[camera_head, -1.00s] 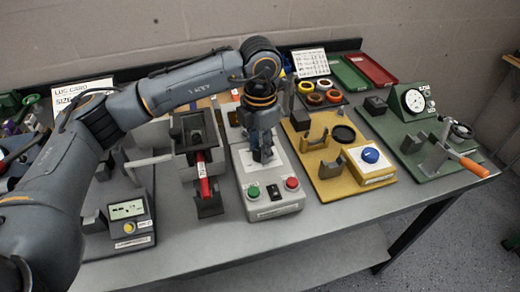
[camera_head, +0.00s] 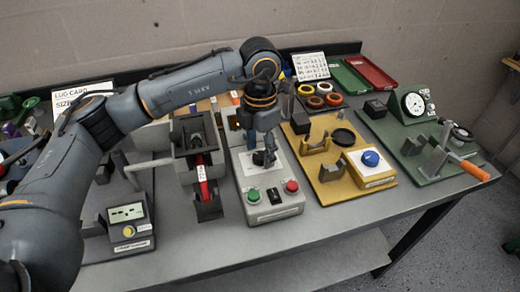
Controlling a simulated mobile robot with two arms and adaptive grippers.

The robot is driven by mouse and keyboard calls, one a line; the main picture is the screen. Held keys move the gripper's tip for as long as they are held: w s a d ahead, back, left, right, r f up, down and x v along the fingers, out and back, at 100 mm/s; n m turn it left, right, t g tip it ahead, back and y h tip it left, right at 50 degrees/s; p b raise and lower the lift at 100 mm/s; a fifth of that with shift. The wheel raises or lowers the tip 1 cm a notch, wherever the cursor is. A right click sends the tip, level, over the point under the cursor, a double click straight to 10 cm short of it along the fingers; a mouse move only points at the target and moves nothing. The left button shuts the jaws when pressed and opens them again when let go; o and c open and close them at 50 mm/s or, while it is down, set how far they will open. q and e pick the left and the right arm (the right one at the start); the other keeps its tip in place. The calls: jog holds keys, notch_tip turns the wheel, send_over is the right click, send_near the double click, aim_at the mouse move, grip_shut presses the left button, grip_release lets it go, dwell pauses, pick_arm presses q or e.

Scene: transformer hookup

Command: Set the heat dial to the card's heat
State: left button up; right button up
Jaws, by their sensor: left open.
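My left gripper (camera_head: 266,146) is in the middle of the view, pointing down over the grey control box (camera_head: 281,212). It is open. Just below its fingers, a small dark knob-like part (camera_head: 262,158) shows on the white panel of the box; I cannot tell whether the fingers touch it. A blue round knob (camera_head: 370,158) sits on a white box on the yellow plate to the right. No heat marks are readable on either. A white card (camera_head: 311,65) stands at the back, its print too small to read. My right gripper is not in view.
The control box carries a green button (camera_head: 253,195) and a red button (camera_head: 292,186) in front. A press with a red part (camera_head: 202,182) stands close left. A green fixture with a gauge (camera_head: 413,103) and orange handle is at right. Red and green trays lie behind.

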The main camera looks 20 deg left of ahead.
aim_at(260, 155)
pick_arm(q)
notch_tip(260, 155, up, 12)
jog(key=shift+f, duration=0.25)
dwell(0.4)
